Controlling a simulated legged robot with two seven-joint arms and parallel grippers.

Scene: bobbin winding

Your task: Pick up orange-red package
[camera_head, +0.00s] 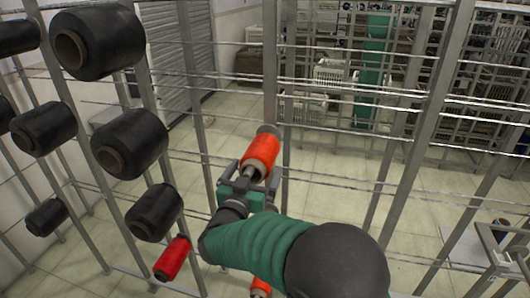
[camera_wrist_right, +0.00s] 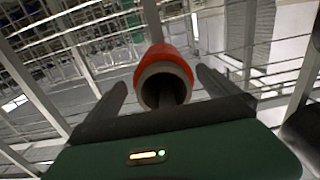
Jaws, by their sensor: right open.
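An orange-red package (camera_head: 262,151) sits on the rack just beyond my right gripper (camera_head: 250,174) in the head view. In the right wrist view, the package (camera_wrist_right: 166,54) shows its open, hollow end toward me. The right gripper (camera_wrist_right: 162,80) is open, with one finger on each side of this near end. I cannot tell whether the fingers touch it. A second orange-red package (camera_head: 261,286) is low down, partly hidden behind my right arm. My left gripper is not in view.
Several black packages (camera_head: 97,42) hang on the rack at the left, with a red package (camera_head: 172,259) low among them. Thin metal bars and upright posts (camera_head: 407,150) cross the space around my arm. White crates (camera_head: 303,106) stand behind.

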